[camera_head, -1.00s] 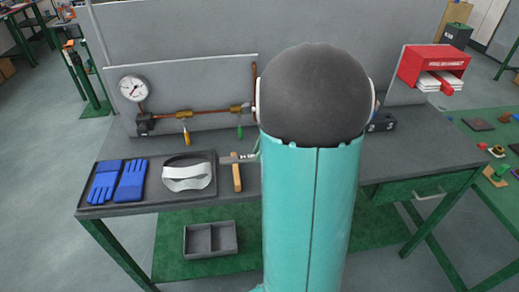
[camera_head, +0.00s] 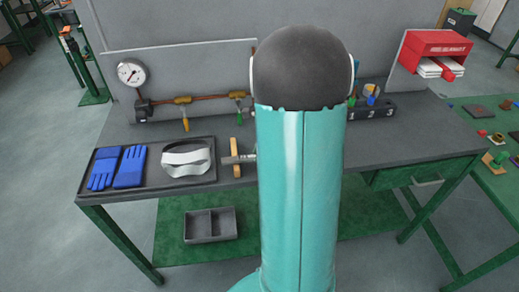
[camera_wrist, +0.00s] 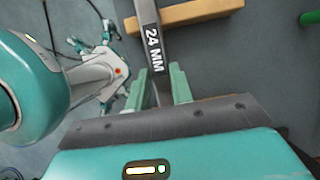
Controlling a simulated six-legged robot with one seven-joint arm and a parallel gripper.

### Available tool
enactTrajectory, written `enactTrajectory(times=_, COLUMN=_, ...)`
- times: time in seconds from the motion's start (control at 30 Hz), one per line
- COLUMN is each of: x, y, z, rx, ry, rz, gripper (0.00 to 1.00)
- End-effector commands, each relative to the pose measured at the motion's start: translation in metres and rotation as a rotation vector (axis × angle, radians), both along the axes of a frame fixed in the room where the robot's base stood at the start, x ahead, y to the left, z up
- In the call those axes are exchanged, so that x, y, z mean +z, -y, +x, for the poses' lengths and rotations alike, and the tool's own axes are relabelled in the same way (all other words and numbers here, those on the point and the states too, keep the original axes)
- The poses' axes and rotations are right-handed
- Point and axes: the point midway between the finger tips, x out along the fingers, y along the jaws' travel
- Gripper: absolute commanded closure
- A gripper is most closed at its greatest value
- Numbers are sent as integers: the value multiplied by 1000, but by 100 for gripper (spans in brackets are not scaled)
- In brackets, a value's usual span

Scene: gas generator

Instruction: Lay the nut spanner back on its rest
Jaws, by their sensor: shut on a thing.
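The nut spanner is a flat grey steel bar marked "24 MM" (camera_wrist: 154,48) in the wrist view. My gripper (camera_wrist: 162,88) is shut on it, with one green finger on each side of the bar. The rest is a wooden block (camera_wrist: 195,12); the spanner crosses over it near its left end in this view. In the head view the spanner's end (camera_head: 230,160) shows left of my arm, across the middle of the wooden rest (camera_head: 236,145). Whether spanner and rest touch, I cannot tell. My arm hides my gripper in the head view.
A dark tray (camera_head: 160,195) with blue gloves (camera_head: 130,166) and a white visor strap (camera_head: 187,160) lies left of the rest. A gauge (camera_head: 132,73) and pipe with valves stand behind. A numbered block (camera_head: 372,112) is right of my arm.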

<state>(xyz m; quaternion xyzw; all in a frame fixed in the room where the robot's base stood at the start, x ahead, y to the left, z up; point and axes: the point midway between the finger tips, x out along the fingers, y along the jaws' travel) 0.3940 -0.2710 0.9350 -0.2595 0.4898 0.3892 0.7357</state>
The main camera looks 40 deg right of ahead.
Motion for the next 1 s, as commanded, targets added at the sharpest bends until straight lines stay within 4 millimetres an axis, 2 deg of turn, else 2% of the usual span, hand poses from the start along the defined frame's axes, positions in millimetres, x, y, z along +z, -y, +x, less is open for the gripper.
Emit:
enactTrajectory(times=0.03, x=0, y=0, z=0, rx=0, ry=1, rz=-1, gripper=74)
enactTrajectory(times=0.13, x=0, y=0, z=0, rx=0, ry=1, rz=-1, gripper=54)
enactTrajectory(times=0.17, x=0, y=0, z=0, rx=0, ry=1, rz=-1, gripper=52)
enactTrajectory(times=0.43, x=1, y=0, z=0, rx=0, ry=0, rz=0, gripper=52)
enactTrajectory(times=0.57, x=9, y=3, z=-1, rx=-1, ry=2, rz=-2, gripper=52)
enactTrajectory(times=0.67, x=22, y=8, z=-5, rx=-1, ry=3, rz=-3, gripper=52)
enactTrajectory(times=1.0, x=91, y=32, z=-21, rx=-2, ry=3, rz=-3, gripper=52)
